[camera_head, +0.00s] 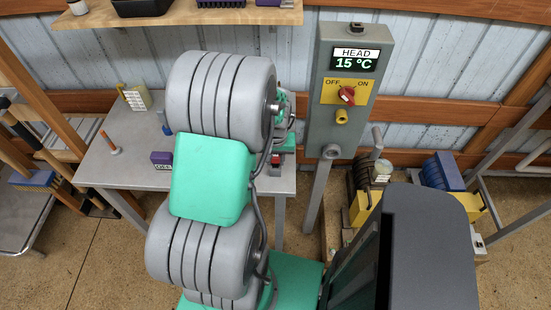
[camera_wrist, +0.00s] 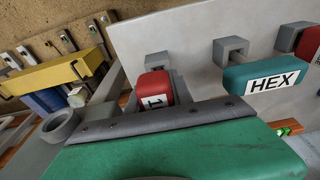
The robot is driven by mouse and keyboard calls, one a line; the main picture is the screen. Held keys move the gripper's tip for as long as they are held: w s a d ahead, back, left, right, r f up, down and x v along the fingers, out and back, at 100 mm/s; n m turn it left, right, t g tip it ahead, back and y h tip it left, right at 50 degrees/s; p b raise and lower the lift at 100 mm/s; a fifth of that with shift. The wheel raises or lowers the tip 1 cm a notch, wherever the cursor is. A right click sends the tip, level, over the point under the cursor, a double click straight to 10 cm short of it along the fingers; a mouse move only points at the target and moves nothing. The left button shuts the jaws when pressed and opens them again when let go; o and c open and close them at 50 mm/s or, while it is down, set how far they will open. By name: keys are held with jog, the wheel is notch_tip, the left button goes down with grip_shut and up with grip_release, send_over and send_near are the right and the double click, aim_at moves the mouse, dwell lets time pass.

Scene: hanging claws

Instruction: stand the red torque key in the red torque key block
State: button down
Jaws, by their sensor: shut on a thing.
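My gripper's green body with a grey bar (camera_wrist: 160,125) fills the lower part of the wrist view. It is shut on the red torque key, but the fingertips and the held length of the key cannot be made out. In the head view my arm hides most of that area; some red (camera_head: 288,146) shows at the table's right side.
On the table (camera_head: 125,182) are a purple block (camera_head: 161,158), an orange peg (camera_head: 108,141) and a cream block (camera_head: 137,97). A grey control post (camera_head: 355,60) stands right.

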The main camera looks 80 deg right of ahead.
jog(key=shift+r+p, duration=0.85)
jog(key=shift+r, duration=0.5)
jog(key=shift+f, duration=0.15)
jog(key=shift+f+b, duration=1.3)
jog(key=shift+f, duration=0.2)
jog(key=c, duration=1.1)
grip_release()
jog(key=shift+o, duration=0.2)
